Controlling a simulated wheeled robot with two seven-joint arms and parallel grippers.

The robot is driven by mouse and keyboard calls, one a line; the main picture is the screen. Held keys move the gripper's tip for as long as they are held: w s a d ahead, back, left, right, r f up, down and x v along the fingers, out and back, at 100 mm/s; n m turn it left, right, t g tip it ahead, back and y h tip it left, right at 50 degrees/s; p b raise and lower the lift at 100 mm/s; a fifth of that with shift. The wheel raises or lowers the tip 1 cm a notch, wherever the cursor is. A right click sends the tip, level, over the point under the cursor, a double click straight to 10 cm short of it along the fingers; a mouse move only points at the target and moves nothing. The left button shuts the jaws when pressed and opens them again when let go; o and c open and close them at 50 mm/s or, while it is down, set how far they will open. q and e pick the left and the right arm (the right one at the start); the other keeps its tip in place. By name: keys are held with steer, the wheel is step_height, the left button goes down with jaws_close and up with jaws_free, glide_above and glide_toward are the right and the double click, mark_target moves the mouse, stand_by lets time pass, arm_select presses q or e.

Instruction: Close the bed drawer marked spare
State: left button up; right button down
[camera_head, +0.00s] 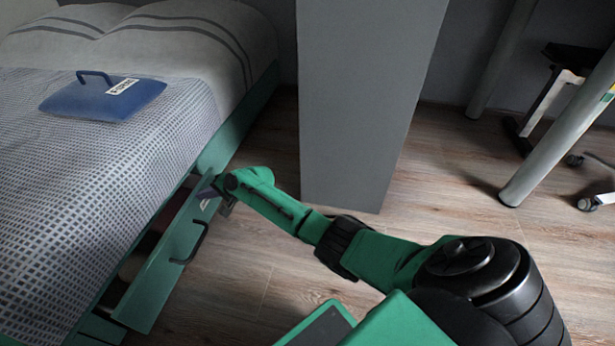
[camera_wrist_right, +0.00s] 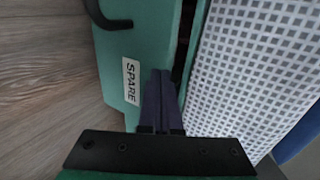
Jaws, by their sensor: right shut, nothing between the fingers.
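The green bed drawer (camera_head: 165,275) marked SPARE stands pulled out from the bed's side, with a gap between its front and the bed frame. Its black handle (camera_head: 196,243) sits mid-front; the handle also shows in the wrist view (camera_wrist_right: 103,17). The white SPARE label (camera_wrist_right: 131,82) reads clearly in the wrist view, beside the fingers. My right gripper (camera_head: 209,190) is shut and empty at the drawer front's far end, near the label. In the wrist view its dark fingers (camera_wrist_right: 160,88) lie over the front by its upper edge; I cannot tell whether they touch. My left gripper is out of view.
The bed (camera_head: 75,185) has a checked cover and a blue cushion-like item (camera_head: 102,98) with a handle and tag. A grey pillar (camera_head: 365,100) stands just beyond my right arm. Table legs (camera_head: 560,140) and a chair are at right. Wood floor (camera_head: 240,270) beside the drawer is clear.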

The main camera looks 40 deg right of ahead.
steer(key=shift+w+a+b, duration=0.3)
steer(key=shift+w+a, duration=0.5)
steer(key=shift+w, duration=0.2)
